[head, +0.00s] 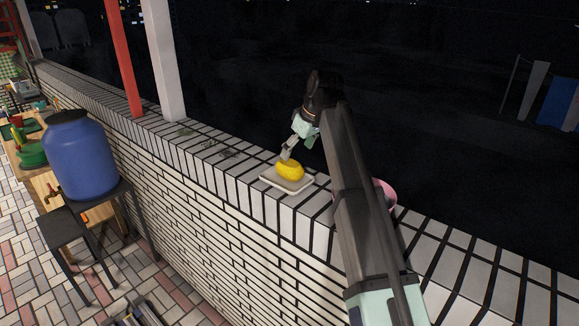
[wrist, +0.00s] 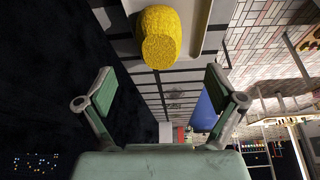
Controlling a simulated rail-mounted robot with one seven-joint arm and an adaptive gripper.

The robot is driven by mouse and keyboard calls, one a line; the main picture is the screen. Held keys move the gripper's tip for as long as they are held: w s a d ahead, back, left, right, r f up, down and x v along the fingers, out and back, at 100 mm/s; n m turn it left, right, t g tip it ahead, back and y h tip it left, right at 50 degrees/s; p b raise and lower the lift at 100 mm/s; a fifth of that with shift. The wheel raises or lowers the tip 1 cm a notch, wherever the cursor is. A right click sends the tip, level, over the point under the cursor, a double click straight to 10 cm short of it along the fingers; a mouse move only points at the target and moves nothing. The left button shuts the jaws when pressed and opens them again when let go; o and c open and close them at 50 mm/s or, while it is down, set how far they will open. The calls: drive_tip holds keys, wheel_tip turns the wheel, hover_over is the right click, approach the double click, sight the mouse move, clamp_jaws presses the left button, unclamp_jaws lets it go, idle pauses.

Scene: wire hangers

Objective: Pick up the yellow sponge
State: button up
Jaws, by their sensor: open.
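The yellow sponge (head: 290,170) is a rounded yellow block resting on a pale, shallow tray (head: 276,184) on top of the tiled wall. In the wrist view the sponge (wrist: 160,37) is at the top centre, beyond the fingertips and in line with the gap between them. My gripper (head: 287,152) is just behind and above the sponge in the head view. In the wrist view my gripper (wrist: 161,88) is open and empty, its two fingers wide apart. The head view does not show clearly whether a finger touches the sponge.
The white tiled wall top (head: 232,160) is narrow, with a dark drop behind it. A pink round object (head: 385,192) is partly hidden behind my arm. A red post (head: 123,60) and a white post (head: 163,60) stand to the left. A blue barrel (head: 80,155) stands at left.

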sight(292, 164)
drive_tip(key=shift+p+x, duration=1.45)
drive_tip(key=shift+x, duration=2.2)
drive_tip(key=c, duration=1)
